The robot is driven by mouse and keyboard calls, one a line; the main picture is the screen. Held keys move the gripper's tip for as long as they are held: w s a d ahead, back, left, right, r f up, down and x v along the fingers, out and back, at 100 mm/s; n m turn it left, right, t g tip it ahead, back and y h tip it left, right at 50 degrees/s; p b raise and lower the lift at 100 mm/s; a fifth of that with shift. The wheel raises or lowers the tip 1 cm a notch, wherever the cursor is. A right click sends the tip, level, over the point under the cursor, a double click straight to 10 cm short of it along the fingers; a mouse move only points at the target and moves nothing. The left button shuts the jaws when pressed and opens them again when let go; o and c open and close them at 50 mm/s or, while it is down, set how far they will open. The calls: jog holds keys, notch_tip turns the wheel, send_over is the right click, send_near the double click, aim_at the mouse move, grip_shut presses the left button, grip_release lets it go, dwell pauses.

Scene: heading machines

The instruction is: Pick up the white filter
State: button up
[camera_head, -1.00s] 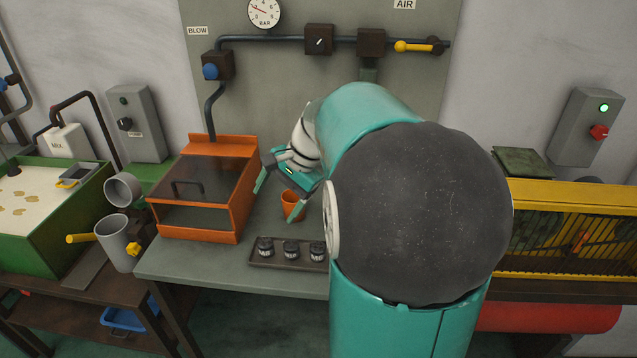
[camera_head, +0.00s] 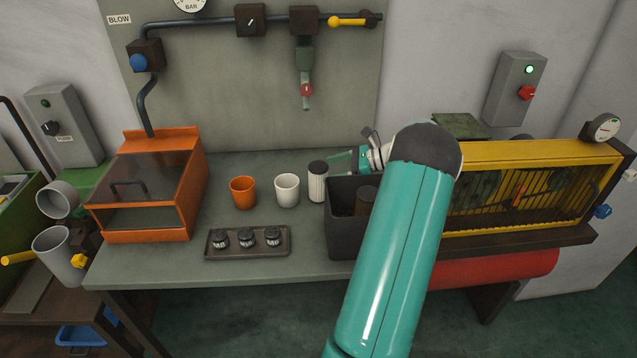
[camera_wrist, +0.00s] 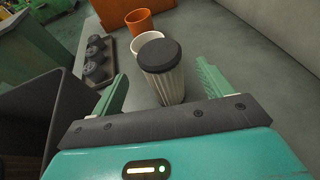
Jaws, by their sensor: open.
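The white filter (camera_head: 318,183) is a ribbed white cylinder with a dark cap. It stands upright on the grey bench between the white cup and the dark bin. In the wrist view the filter (camera_wrist: 163,72) stands ahead of my gripper, between the lines of its two green fingers. My gripper (camera_wrist: 160,85) is open and nothing is held in it. In the head view my gripper (camera_head: 345,160) is just right of the filter, over the back of the bin, and partly hidden by my arm. I cannot tell whether a finger touches the filter.
A white cup (camera_head: 287,190) and an orange cup (camera_head: 243,192) stand left of the filter. A black tray (camera_head: 247,252) with several dark-capped pieces lies in front. The dark bin (camera_head: 343,238) holds a brown cylinder. An orange box (camera_head: 190,195) stands at left, a yellow-framed machine (camera_head: 540,152) at right.

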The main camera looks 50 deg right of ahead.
aim_at(312, 171)
jog(key=x, duration=0.6)
jog(key=shift+w+a+r, duration=0.1)
jog(key=shift+w+r, duration=0.1)
jog(key=shift+w, duration=0.2)
jog(key=c, duration=1.1)
